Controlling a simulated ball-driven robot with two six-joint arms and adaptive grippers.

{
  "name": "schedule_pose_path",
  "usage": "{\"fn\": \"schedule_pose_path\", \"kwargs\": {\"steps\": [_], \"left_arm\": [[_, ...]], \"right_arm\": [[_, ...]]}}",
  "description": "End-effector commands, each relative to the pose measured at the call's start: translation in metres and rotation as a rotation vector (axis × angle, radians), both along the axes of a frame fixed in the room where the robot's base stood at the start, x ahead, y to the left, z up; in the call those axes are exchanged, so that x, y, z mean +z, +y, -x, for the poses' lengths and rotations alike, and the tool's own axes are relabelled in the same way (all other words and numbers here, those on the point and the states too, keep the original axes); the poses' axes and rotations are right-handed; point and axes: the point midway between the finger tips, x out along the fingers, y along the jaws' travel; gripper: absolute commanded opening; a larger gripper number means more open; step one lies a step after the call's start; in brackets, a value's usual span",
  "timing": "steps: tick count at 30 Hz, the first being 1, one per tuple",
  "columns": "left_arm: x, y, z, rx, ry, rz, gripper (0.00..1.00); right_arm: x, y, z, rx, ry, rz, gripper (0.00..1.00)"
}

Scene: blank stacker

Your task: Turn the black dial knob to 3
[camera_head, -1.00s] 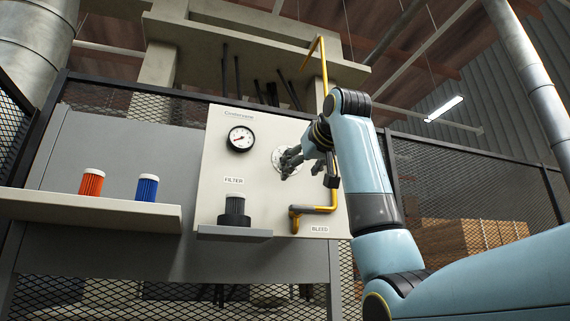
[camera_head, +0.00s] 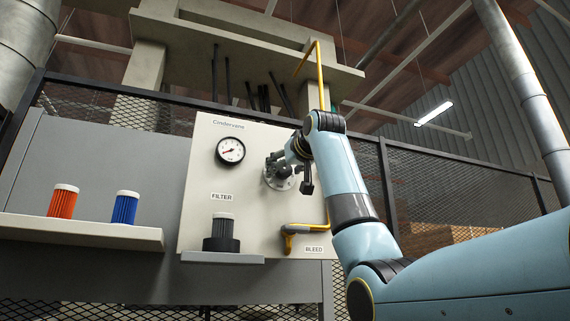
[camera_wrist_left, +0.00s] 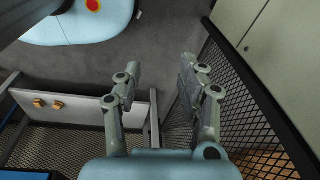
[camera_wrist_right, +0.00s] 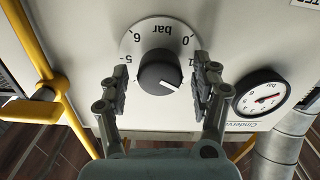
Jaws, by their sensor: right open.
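The black dial knob (camera_wrist_right: 160,70) sits on a round white dial plate (camera_wrist_right: 137,50), which appears upside down in the right wrist view. Its white pointer line points to the lower right, past the 1 mark; the numbers there are hidden or unreadable. My right gripper (camera_wrist_right: 161,80) is open, with one finger on each side of the knob; I cannot tell whether they touch it. In the head view, my right gripper (camera_head: 275,168) is at the dial and covers much of it. My left gripper (camera_wrist_left: 160,68) is open and empty above the floor, away from the panel.
A shelf (camera_head: 80,230) at left holds an orange cartridge (camera_head: 63,202) and a blue one (camera_head: 124,208). Mesh fencing (camera_wrist_left: 250,110) stands beside my left gripper.

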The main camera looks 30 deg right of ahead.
Motion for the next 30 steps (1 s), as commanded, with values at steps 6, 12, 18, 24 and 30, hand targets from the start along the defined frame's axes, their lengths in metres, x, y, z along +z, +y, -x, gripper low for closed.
{"fn": "schedule_pose_path", "kwargs": {"steps": [6,12,18,24,30], "left_arm": [[0.0,0.001,0.0,0.0,0.001,-0.001,0.4],[-0.001,0.001,0.012,0.0,0.018,-0.002,0.4],[-0.001,0.001,0.014,0.001,0.022,-0.002,0.4],[-0.001,0.001,0.013,0.001,0.021,-0.002,0.4],[-0.003,0.001,0.011,0.0,0.017,-0.002,0.4]], "right_arm": [[-0.001,0.0,-0.001,0.0,0.0,0.0,0.65],[-0.001,0.0,-0.001,0.0,0.0,0.0,0.42],[-0.001,0.0,-0.001,0.0,0.0,0.0,0.16],[-0.001,0.0,-0.001,0.0,-0.001,-0.005,0.09],[0.0,0.0,0.0,0.0,-0.013,-0.051,0.09]]}}
